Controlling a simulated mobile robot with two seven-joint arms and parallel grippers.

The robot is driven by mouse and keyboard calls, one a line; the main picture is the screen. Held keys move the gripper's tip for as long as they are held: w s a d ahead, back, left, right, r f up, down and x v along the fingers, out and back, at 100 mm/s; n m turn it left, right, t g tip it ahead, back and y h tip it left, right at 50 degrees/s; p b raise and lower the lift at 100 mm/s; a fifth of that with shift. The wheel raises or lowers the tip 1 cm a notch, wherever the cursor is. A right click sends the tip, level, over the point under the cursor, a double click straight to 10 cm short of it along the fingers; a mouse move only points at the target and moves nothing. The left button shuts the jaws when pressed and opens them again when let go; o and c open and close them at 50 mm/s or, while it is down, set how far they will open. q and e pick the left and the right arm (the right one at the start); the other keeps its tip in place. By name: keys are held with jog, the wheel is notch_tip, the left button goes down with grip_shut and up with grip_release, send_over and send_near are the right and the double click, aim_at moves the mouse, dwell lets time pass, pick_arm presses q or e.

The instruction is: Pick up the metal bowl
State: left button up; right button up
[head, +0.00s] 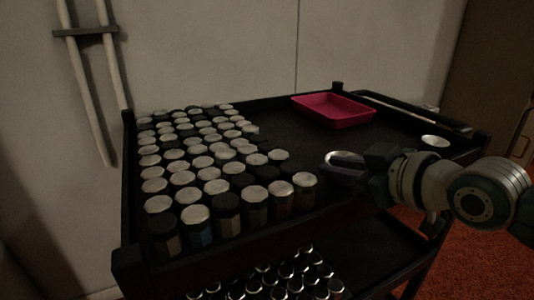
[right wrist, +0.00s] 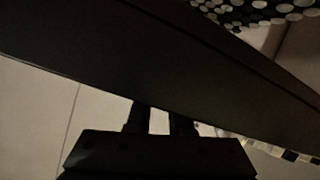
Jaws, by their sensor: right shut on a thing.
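The metal bowl (head: 345,159) shows in the head view as a shiny curved rim with a dark inside, over the right part of the cart's top, just right of the jars. My right gripper (head: 366,163) comes in from the right and is shut on the bowl at its right side. The gripper hides part of the bowl. In the right wrist view, my two dark fingers (right wrist: 161,119) reach to a broad dark surface, and I cannot make out the bowl clearly there. My left gripper is not in view.
Rows of lidded jars (head: 210,165) fill the left of the black cart (head: 128,205). A pink tray (head: 333,110) lies at the back. A pale round item (head: 435,141) is at the right. More jars (head: 285,275) stand on the lower shelf. The top's middle is clear.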

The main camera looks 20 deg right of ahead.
grip_shut()
jog(key=shift+r+p, duration=0.3)
jog(key=shift+r, duration=0.25)
jog(key=s+a+r+n+y+p, duration=0.1)
jog(key=s+r+n+y+p, duration=0.15)
jog(key=r+p, duration=1.1)
jog(key=s+a+r+n+y+p, duration=0.1)
jog(key=s+r+p, duration=0.4)
jog(key=r, duration=1.6)
jog(key=s+a+r+n+g+y+p, duration=0.2)
jog(key=s+a+r+p, duration=0.1)
jog(key=r+p, duration=0.3)
jog(key=s+a+r+n+g+y+p, duration=0.25)
jog(key=r+p, duration=0.25)
jog(key=r, duration=0.3)
jog(key=s+a+r+n+g+y+p, duration=0.1)
jog(key=s+a+r+n+y+p, duration=0.15)
jog(key=r+p, duration=0.35)
notch_tip(320, 180, up, 32)
jog(key=m+p, duration=0.1)
jog(key=p, duration=3.4)
jog(key=shift+s+r+h+p, duration=0.25)
jog(key=shift+h+p, duration=0.05)
jog(key=shift+h, duration=0.15)
jog(key=shift+a, duration=0.15)
